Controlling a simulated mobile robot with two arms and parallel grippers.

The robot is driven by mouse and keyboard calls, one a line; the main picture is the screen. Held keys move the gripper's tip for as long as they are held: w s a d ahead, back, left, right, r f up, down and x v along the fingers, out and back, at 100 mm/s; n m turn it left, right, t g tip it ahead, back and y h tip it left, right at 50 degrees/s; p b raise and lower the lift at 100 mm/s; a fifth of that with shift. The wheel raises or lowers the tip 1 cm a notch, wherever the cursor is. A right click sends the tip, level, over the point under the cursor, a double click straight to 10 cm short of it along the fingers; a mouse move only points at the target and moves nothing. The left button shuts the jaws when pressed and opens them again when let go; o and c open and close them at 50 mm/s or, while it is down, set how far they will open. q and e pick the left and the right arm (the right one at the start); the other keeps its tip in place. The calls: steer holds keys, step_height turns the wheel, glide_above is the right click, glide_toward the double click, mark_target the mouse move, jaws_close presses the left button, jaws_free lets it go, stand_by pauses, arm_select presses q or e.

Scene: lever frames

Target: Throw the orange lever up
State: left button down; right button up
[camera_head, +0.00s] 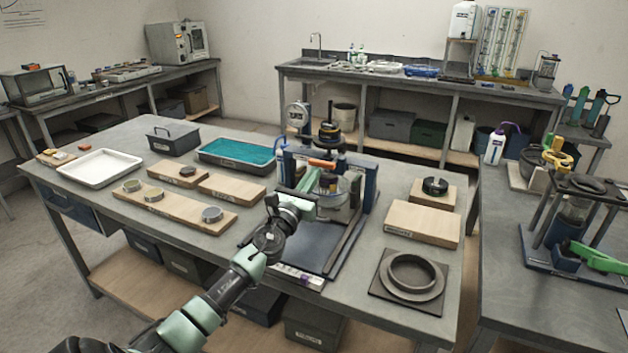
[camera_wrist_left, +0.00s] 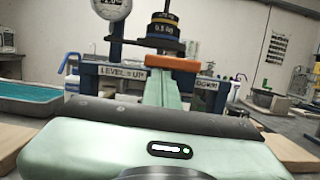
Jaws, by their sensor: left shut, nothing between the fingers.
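The orange lever (camera_head: 322,164) lies roughly level across the blue-and-grey lever frame (camera_head: 371,190) on the middle table. In the left wrist view the orange bar (camera_wrist_left: 173,63) is straight ahead, between a sign reading "LEVEL = UP" (camera_wrist_left: 121,73) and one reading "DOWN" (camera_wrist_left: 207,84). My left gripper (camera_head: 308,182) reaches in from the lower left. Its pale green fingers (camera_wrist_left: 160,83) are shut and empty, their tips close to the lever's underside; I cannot tell whether they touch. They hide part of the frame behind. My right gripper is out of view.
A round dial (camera_head: 298,116) and stacked dark weights (camera_head: 328,134) stand behind the lever. Wooden boards (camera_head: 422,223) and a grey ring (camera_head: 412,272) lie to the right, a teal-filled tray (camera_head: 237,151) to the left. Another rig with a green handle (camera_head: 598,258) stands on the right bench.

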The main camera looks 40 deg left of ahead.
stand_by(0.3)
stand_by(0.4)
arm_select(q)
steer(key=v, duration=0.7)
steer(key=shift+s+b, duration=0.3)
steer(key=shift+s, duration=0.1)
steer(key=shift+d+f, duration=0.1)
steer(key=shift+f, duration=0.1)
